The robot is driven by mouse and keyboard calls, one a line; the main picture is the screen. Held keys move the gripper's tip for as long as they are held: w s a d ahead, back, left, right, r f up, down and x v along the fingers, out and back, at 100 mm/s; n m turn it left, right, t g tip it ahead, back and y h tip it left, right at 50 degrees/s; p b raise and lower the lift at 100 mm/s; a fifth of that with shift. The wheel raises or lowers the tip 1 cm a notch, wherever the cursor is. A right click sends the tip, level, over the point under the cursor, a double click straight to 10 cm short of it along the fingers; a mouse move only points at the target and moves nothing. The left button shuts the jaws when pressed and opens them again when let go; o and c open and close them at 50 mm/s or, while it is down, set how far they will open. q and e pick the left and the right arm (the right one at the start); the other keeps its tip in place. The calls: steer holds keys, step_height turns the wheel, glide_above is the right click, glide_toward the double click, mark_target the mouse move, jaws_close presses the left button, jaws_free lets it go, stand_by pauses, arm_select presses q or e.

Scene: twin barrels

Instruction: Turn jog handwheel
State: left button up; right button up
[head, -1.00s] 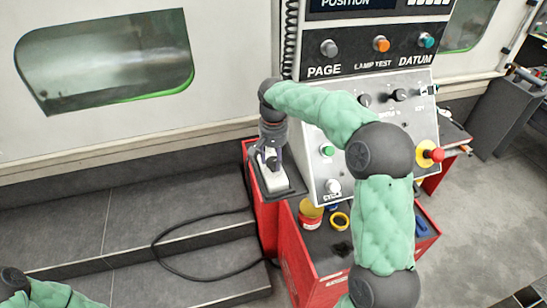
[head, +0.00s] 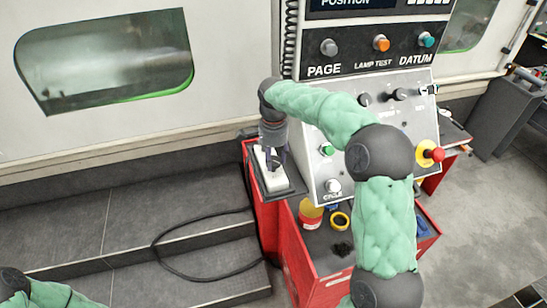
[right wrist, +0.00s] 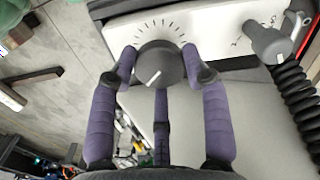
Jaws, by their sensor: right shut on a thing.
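The jog handwheel (right wrist: 159,64) is a dark round knob with a white pointer line, on a white plate (right wrist: 225,28) with an arc of tick marks. In the right wrist view the pointer slants toward the lower left. My right gripper (right wrist: 160,66) has its purple fingers around the knob and is shut on it. In the head view my right gripper (head: 271,160) reaches down onto the white hand unit (head: 275,181) on a dark shelf left of the control panel; the knob is hidden there. Only part of my left arm shows at bottom left, without its gripper.
The sloped control panel (head: 318,165) with buttons and a red stop knob (head: 434,154) stands close to my right arm. A red cabinet (head: 300,262) below holds a red-yellow tin (head: 310,215) and tape (head: 340,221). A coiled cable (right wrist: 299,100) hangs beside the hand unit.

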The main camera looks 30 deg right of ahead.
mark_target(273, 160)
steer(key=shift+a+f+m, duration=0.1)
steer(key=shift+f+m, duration=0.1)
steer(key=shift+m, duration=0.3)
steer(key=shift+s, duration=0.1)
steer(key=o, duration=1.2)
steer(key=shift+c, duration=0.2)
steer(key=shift+r, duration=0.15)
step_height(273, 160, up, 12)
